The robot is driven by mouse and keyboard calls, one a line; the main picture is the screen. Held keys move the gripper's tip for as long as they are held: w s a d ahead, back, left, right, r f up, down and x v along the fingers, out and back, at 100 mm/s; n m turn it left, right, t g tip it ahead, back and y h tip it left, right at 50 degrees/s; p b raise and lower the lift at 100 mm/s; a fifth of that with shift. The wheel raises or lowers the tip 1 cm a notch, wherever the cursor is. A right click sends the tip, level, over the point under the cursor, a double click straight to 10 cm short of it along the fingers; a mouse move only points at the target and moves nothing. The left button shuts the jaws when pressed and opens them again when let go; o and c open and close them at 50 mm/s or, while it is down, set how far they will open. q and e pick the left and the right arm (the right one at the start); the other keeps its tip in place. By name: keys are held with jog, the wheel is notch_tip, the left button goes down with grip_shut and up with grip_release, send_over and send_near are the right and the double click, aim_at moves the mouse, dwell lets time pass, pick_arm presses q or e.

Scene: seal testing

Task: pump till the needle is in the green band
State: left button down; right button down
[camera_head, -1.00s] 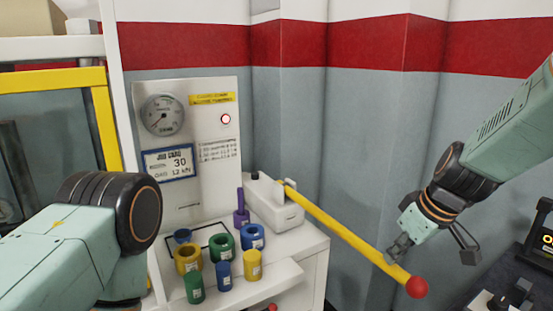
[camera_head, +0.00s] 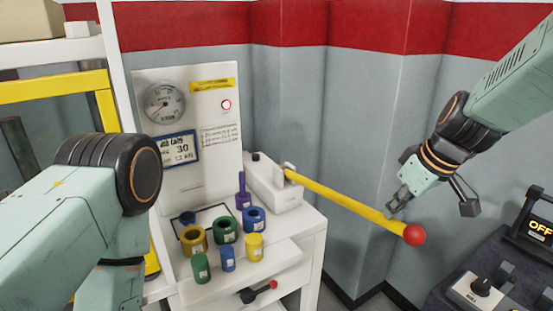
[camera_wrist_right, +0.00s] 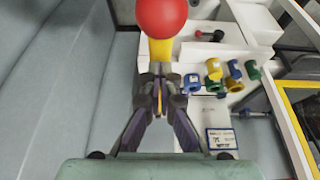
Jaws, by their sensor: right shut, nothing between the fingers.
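The pump's yellow lever (camera_head: 340,197) with a red ball end (camera_head: 414,235) slopes down to the right from the white pump block (camera_head: 275,190). The round gauge (camera_head: 164,103) is on the white panel (camera_head: 215,165); its needle and green band are too small to read. My right gripper (camera_head: 396,208) is shut and empty, its fingertips at the lever just short of the ball; I cannot tell whether they touch. In the right wrist view the fingertips (camera_wrist_right: 159,78) overlap the lever (camera_wrist_right: 160,50), below the ball (camera_wrist_right: 161,16). My left gripper is out of view.
Several coloured rings and cylinders, such as a green ring (camera_head: 226,231), stand on the white bench beside the pump. A red lamp (camera_head: 226,105) glows. A dark control console (camera_head: 500,280) with an OFF sign is at the right.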

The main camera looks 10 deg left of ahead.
notch_tip(320, 180, down, 14)
jog(key=b, duration=1.1)
jog(key=shift+s+r, duration=0.15)
jog(key=shift+s, duration=0.05)
jog(key=shift+d+r, duration=0.1)
